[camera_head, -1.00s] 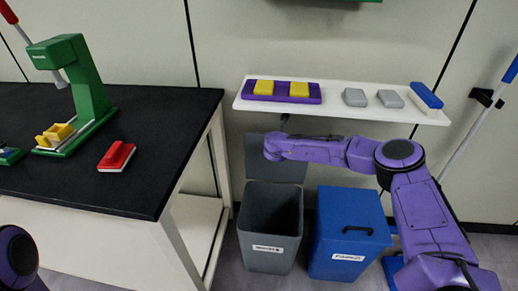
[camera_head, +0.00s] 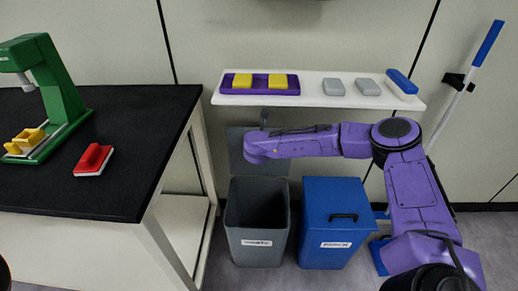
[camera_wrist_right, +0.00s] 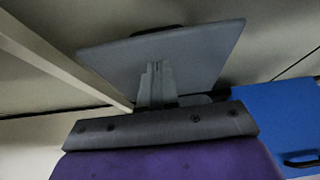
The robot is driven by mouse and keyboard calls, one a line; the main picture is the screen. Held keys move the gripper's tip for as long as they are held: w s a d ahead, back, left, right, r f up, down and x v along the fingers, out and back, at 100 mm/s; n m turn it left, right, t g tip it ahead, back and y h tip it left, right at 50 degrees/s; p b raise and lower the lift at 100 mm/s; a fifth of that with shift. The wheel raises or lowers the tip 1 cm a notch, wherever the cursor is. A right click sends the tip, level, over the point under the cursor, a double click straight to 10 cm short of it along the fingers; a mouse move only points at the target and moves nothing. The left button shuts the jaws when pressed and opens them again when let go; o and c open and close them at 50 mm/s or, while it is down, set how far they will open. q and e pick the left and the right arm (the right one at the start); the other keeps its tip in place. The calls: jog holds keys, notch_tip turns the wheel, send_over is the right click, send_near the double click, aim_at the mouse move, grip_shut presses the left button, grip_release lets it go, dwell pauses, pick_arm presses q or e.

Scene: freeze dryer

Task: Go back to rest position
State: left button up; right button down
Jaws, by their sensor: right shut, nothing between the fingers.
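My right arm, purple with dark joints, reaches in from the lower right in the head view, its forearm lying level to the left above the bins. Its gripper shows in the right wrist view (camera_wrist_right: 157,84), grey, with the fingers together and nothing between them. It is in front of the raised grey lid (camera_wrist_right: 190,55) of the grey bin (camera_head: 257,245). I cannot tell if they touch. In the head view the wrist end is in front of that lid, and the fingers cannot be made out. My left gripper is out of view.
A blue bin (camera_head: 318,213) with a closed lid stands under my right forearm.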

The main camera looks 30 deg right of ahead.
jog(key=s+a, duration=0.4)
jog(key=s, duration=0.3)
jog(key=shift+a+b, duration=0.2)
jog(key=shift+b, duration=0.1)
jog(key=s+a+f+n+g+y+p, duration=0.1)
jog(key=s+a+f+n+y, duration=0.2)
jog(key=s+a+f+n, duration=0.55)
jog(key=s+a+f+n+g+y+p, duration=0.1)
jog(key=s+a+f+n+g+y, duration=0.15)
jog(key=s+f+n, duration=0.95)
jog(key=s+d+r+n+g+h+p, duration=0.1)
jog(key=s+d+n+g, duration=0.1)
jog(key=s+d+n, duration=0.2)
jog(key=s+d+r+n+g+h+p, duration=0.1)
jog(key=s+d+n, duration=0.4)
jog(key=s+n, duration=0.6)
jog(key=s+p, duration=0.1)
jog(key=s, duration=0.2)
jog(key=shift+s+g, duration=0.35)
jog(key=shift+s, duration=0.05)
